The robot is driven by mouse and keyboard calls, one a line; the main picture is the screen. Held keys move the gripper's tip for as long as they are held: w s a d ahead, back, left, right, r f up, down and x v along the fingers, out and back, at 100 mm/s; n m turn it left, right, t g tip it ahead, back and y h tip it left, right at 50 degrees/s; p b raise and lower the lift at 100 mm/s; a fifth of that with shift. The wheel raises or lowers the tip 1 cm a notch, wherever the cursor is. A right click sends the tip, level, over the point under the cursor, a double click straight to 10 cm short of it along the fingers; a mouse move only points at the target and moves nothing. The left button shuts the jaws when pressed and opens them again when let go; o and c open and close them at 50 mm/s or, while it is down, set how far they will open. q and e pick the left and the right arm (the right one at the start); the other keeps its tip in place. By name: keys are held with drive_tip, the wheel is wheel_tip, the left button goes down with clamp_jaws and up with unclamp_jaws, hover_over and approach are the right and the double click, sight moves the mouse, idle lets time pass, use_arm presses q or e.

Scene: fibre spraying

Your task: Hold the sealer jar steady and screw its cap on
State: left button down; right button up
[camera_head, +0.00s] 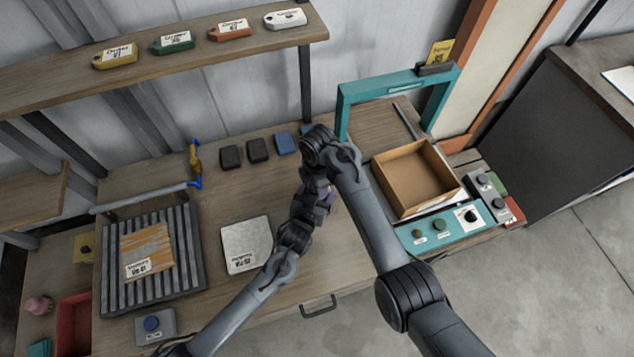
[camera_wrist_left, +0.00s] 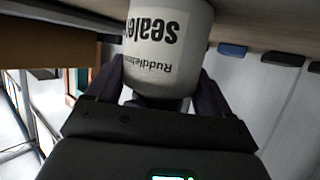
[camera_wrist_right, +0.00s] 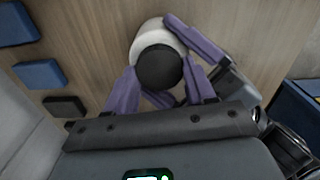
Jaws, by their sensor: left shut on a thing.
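A white sealer jar (camera_wrist_left: 165,60) with dark lettering, upside down in this view, sits between the purple fingers of my left gripper (camera_wrist_left: 160,85), which is shut on it. In the right wrist view the jar's white side (camera_wrist_right: 158,27) shows behind a round black cap (camera_wrist_right: 160,67). The cap is over the jar's end; I cannot tell how tightly it sits. My right gripper (camera_wrist_right: 160,70) has its purple fingers on either side of the cap; contact is unclear. In the head view both grippers meet above the bench, and the arms hide jar and cap.
The wooden bench (camera_head: 330,258) carries a white labelled sheet (camera_head: 246,245), a slatted rack (camera_head: 187,285) and dark and blue blocks (camera_head: 257,150) behind the arms. An open brown box (camera_head: 415,180) and a teal control panel (camera_head: 455,230) stand to the right, near a teal frame (camera_head: 344,115).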

use_arm(q)
drive_tip(key=shift+f, duration=0.1)
use_arm(e)
drive_tip(key=c, duration=0.4)
drive_tip(key=o, duration=1.2)
use_arm(q)
drive_tip(key=shift+a, duration=0.1)
use_arm(e)
drive_tip(key=shift+o, duration=0.2)
wheel_tip(320, 180, up, 12)
drive_tip(key=shift+r, duration=0.1)
use_arm(q)
unclamp_jaws()
drive_tip(key=shift+s, duration=0.1)
